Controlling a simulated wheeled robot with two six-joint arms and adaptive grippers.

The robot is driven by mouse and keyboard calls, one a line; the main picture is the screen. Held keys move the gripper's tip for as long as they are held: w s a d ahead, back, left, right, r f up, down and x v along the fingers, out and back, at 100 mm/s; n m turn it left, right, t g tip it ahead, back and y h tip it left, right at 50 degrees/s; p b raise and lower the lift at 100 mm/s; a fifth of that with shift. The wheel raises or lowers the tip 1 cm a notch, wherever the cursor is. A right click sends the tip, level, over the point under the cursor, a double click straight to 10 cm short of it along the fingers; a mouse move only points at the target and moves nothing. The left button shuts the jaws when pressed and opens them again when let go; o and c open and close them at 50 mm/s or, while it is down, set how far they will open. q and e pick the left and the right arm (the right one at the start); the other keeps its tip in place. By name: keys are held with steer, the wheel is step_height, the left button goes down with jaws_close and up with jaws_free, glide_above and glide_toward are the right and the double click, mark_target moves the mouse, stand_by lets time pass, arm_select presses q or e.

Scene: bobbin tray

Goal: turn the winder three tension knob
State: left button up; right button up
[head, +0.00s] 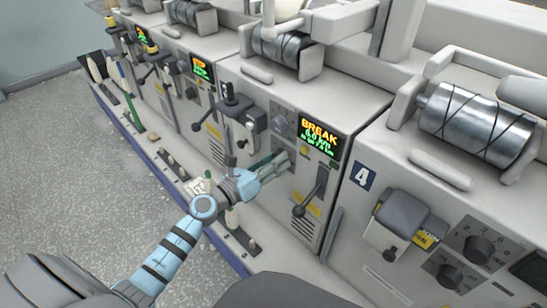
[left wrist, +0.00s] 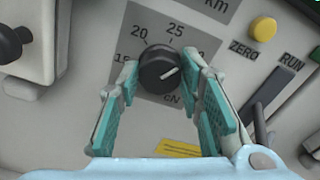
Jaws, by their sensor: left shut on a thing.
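The black tension knob (left wrist: 158,72) sits on a grey scale plate marked 20, 25 and cN in the left wrist view. Its white pointer line points up and right, past 25. My left gripper (left wrist: 161,66) is shut on the knob, with one teal-padded finger on each side. In the head view the left gripper (head: 282,160) reaches the front of the winder with the BREAK display (head: 319,134), left of the machine marked 4. Its fingers hide the knob there. My right gripper is not in view.
A yellow ZERO button (left wrist: 263,28) and a dark RUN lever (left wrist: 268,98) are right of the fingers. A guide unit with a black lever (head: 235,108) stands left of the knob panel. Bobbins and tools lie on the low ledge (head: 180,175) below.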

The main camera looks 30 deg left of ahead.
arm_select(q)
steer(key=n+p, duration=0.3)
steer(key=n, duration=0.3)
steer(key=shift+f+n, duration=0.1)
steer(key=shift+n, duration=0.3)
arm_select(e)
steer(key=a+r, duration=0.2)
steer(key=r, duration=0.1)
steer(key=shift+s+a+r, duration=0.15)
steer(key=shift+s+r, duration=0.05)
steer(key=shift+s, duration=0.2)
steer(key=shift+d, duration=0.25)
arm_select(q)
steer(key=o, duration=1.2)
steer(key=shift+c, duration=0.2)
steer(key=shift+s, duration=0.15)
steer(key=v, duration=1.1)
steer(key=shift+s+a, duration=0.2)
steer(key=shift+s, duration=0.15)
